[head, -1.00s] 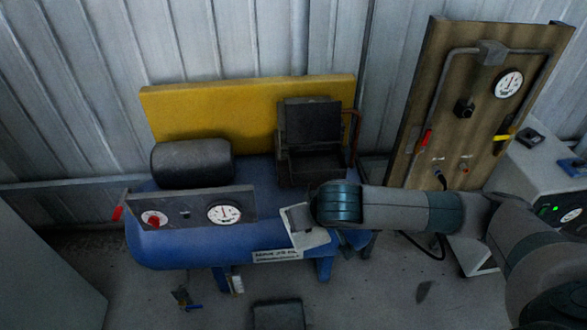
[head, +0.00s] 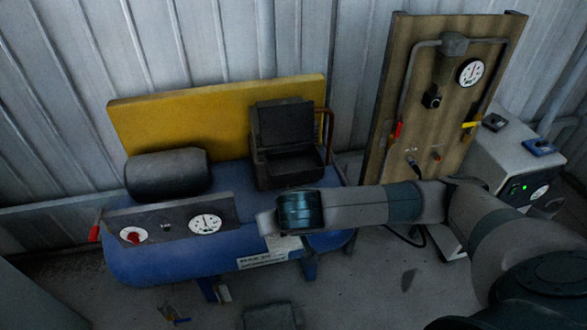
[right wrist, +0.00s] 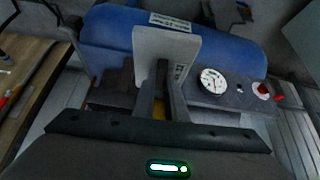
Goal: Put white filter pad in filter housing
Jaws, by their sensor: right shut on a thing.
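The white filter pad (right wrist: 160,50) is held between the fingers of my right gripper (right wrist: 165,85), which is shut on it. In the head view a pale edge of the pad (head: 267,224) shows beyond the end of my right arm, in front of the blue tank. The likely filter housing is the black box (head: 285,138) with its lid raised, on top of the tank. Its front cavity looks dark, and its inside is not clear. The pad is apart from the box, lower and nearer to me. My left gripper is not in view.
The blue tank (head: 165,262) carries a gauge panel (head: 175,222) with a red knob, a black cylinder (head: 168,173) and a yellow guard (head: 215,108) behind. A wooden board (head: 450,100) with pipes and a gauge stands right, beside a grey cabinet (head: 490,160).

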